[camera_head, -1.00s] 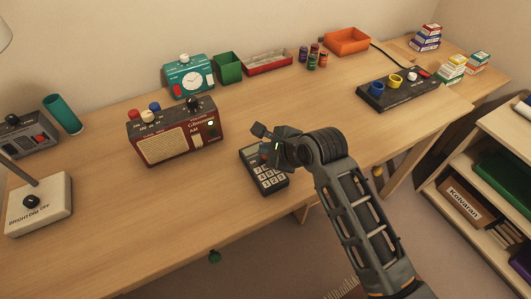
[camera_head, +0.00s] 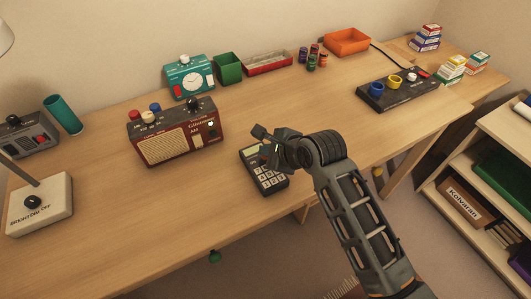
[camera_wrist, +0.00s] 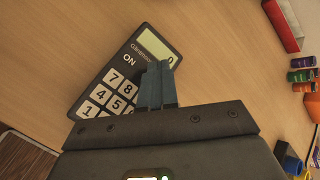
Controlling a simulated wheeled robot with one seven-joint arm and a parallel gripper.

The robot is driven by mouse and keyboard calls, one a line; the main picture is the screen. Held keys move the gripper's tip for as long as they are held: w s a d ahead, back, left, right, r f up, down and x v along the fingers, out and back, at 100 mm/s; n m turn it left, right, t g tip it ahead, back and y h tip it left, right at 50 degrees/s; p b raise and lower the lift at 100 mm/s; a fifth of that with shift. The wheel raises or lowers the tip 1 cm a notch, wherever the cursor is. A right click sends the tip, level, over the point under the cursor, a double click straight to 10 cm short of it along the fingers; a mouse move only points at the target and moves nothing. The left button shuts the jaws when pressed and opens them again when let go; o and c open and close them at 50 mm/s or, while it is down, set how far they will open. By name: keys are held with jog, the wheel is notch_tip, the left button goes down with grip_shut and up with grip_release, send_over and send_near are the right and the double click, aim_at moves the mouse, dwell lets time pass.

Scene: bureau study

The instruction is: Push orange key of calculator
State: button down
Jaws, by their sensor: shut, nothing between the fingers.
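The dark calculator (camera_head: 268,183) lies on the desk, below and partly behind my gripper (camera_head: 268,152) in the head view. In the wrist view the calculator (camera_wrist: 118,62) shows its pale display, an "ON" label and white number keys. My gripper (camera_wrist: 158,66) is shut and empty, its fingertips overlapping the calculator's right side just below the display. I cannot tell whether they touch it. The fingers cover part of the keypad, and the gripper body hides the lower keys. I cannot make out an orange key in either current view.
A red radio (camera_head: 176,134) stands left of the calculator. A black panel with coloured knobs (camera_head: 398,92) lies to the right, near small jars (camera_head: 313,57) and an orange tray (camera_head: 347,41). The desk around the calculator is clear. A shelf (camera_head: 490,150) stands at right.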

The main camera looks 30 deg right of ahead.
jog(key=shift+r+p, duration=0.45)
jog(key=shift+p, duration=0.05)
notch_tip(320, 180, up, 6)
jog(key=p, duration=0.5)
dwell(2.6)
